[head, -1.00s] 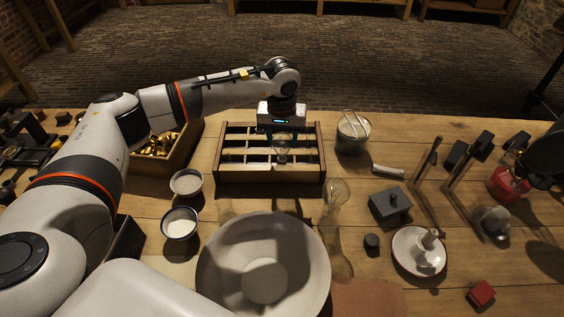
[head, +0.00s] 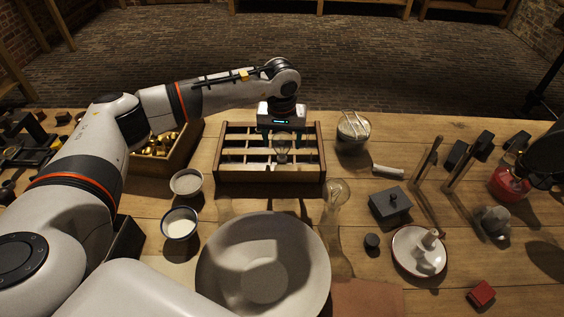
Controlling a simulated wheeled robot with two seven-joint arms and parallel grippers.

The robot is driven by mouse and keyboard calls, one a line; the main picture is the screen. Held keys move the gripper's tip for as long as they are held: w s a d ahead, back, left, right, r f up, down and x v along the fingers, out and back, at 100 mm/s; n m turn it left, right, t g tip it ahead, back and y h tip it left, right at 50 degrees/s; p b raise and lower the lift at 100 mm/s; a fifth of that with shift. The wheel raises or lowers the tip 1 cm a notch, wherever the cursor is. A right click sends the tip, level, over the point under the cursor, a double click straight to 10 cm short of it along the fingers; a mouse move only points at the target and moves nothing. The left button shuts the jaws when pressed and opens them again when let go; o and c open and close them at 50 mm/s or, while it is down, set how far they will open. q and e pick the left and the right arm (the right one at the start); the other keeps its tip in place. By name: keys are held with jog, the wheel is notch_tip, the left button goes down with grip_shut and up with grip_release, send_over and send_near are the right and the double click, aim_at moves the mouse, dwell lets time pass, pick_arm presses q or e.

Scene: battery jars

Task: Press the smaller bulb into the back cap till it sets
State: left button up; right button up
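A clear glass bulb (head: 282,144) stands upright at the wooden rack (head: 270,177), around its middle. My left gripper (head: 282,137) points down over the rack from behind. Its dark green fingers are spread on either side of the bulb, with a visible gap to the glass, so it looks open. The caps under the bulb are hidden, and I cannot tell how deep the bulb sits. Another clear glass piece (head: 337,192), bulb-like, is on the table right of the rack. My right gripper is not in view.
A large pale bowl (head: 215,275) stands in front of the rack. A jar with a wire handle (head: 353,130), a grey lidded box (head: 390,206) and a white dish (head: 405,265) are on the right. A crate of brass parts (head: 185,150) is behind my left arm.

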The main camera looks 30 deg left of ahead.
pick_arm(q)
jog(key=shift+o, duration=0.3)
jog(key=shift+r, duration=0.15)
notch_tip(320, 180, up, 12)
jog(key=s+b, duration=0.1)
jog(key=shift+s+d, duration=0.15)
jog(key=shift+d, duration=0.1)
jog(key=shift+f, duration=0.2)
